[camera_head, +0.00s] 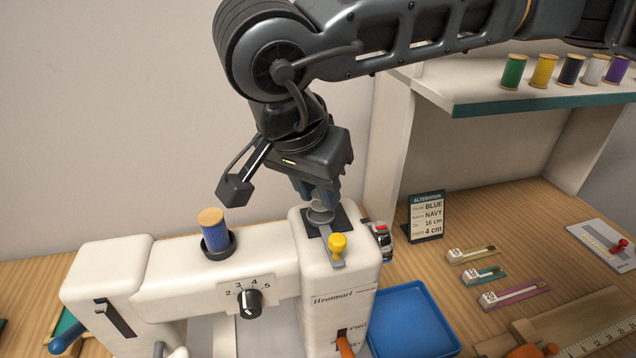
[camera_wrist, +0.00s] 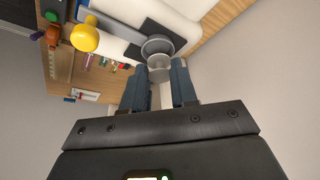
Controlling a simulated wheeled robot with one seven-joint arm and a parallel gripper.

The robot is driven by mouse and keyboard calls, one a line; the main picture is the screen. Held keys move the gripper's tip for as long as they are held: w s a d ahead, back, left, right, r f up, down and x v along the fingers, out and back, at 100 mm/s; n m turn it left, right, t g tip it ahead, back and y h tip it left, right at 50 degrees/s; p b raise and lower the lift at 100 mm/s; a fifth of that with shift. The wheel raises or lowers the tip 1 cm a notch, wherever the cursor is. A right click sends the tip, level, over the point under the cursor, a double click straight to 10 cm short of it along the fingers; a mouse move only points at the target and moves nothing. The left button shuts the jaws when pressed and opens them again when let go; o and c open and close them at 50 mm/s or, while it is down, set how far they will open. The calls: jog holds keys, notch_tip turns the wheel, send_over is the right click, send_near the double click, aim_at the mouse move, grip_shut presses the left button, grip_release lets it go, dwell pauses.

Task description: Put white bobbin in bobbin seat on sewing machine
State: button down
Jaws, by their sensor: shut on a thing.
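The white bobbin (camera_wrist: 158,73) looks pale grey-white and is gripped between my fingertips. In the head view it is mostly hidden by the fingers. My gripper (camera_head: 319,199) points down over the right end of the sewing machine (camera_head: 335,265), shut on the bobbin. The bobbin seat is a round grey piece on a dark square plate (camera_head: 341,216) on the machine's top. The bobbin is right at the seat, lined up with it or nearly so; I cannot tell whether it is fully down. The wrist view shows my gripper (camera_wrist: 160,82) close to the plate (camera_wrist: 137,52).
A yellow knob (camera_head: 337,243) on a metal lever stands just in front of the plate. A blue thread spool (camera_head: 213,231) stands on the machine to the left. A blue tray (camera_head: 412,320), a sign (camera_head: 426,217) and a shelf (camera_head: 560,105) with several spools are to the right.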

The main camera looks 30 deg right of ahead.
jog(key=shift+f+b, duration=0.65)
jog(key=shift+b, duration=0.4)
jog(key=c, duration=0.9)
grip_release()
jog(key=shift+r, duration=0.2)
jog(key=shift+a+r+p, duration=0.1)
jog(key=shift+r+p, duration=0.7)
jog(key=shift+p, duration=0.3)
jog(key=b+v, duration=0.2)
jog(key=v, duration=0.9)
jog(key=shift+s+a+r+b, duration=0.1)
jog(key=shift+b, duration=0.2)
